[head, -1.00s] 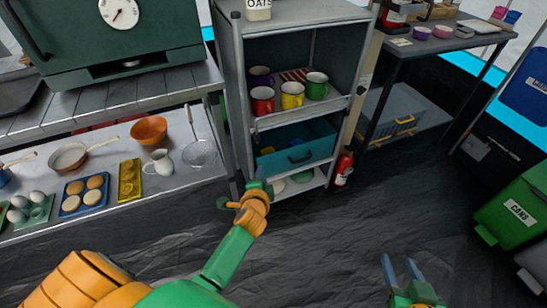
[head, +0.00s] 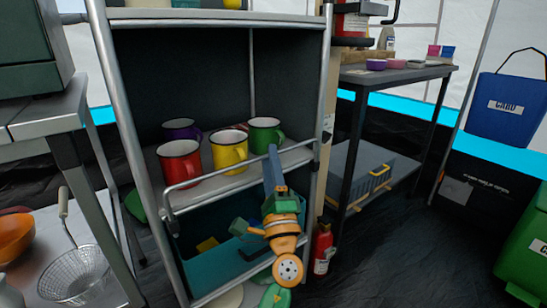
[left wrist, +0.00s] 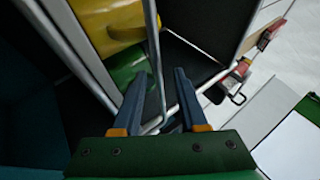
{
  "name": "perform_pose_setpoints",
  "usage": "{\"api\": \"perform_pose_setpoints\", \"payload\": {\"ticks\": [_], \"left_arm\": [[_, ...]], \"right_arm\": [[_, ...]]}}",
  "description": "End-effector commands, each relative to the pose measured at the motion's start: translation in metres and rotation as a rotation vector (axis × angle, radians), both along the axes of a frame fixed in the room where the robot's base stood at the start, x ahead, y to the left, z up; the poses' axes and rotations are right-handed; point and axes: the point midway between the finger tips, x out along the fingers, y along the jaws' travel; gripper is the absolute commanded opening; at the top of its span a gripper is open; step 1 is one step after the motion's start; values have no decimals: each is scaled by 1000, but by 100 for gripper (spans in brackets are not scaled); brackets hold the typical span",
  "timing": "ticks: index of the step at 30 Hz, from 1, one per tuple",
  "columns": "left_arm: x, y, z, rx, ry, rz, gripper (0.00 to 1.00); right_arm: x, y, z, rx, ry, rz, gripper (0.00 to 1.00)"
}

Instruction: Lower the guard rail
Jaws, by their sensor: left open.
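The guard rail (head: 222,173) is a thin silver bar across the front of the mug shelf, with a bent end at the left. It is raised in front of the lower parts of the red mug (head: 180,163), yellow mug (head: 228,151) and green mug (head: 265,134). My left gripper (head: 272,152) is at the right part of the rail. In the left wrist view its two fingers (left wrist: 160,72) are apart, with the silver rail (left wrist: 154,45) running between them. I cannot tell whether they touch it. My right gripper is out of view.
A teal drawer bin (head: 205,256) is below the mug shelf. A red fire extinguisher (head: 322,250) stands right of the rack. A side table (head: 410,72) is behind it, and a metal counter (head: 50,110) is at left.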

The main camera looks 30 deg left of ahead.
Motion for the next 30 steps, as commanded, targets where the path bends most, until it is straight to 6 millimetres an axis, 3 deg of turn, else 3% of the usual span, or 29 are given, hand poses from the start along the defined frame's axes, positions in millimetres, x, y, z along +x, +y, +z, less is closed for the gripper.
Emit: {"api": "perform_pose_setpoints", "payload": {"ticks": [4,11,16,17,30], "left_arm": [[11,10,9,-1,1,0,42],[13,11,9,-1,2,0,42],[13,11,9,-1,2,0,2],[13,11,9,-1,2,0,0],[13,11,9,-1,2,-1,0]], "right_arm": [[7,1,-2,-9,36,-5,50],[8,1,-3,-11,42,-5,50],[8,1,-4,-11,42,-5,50],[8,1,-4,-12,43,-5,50],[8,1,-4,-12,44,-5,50]]}}
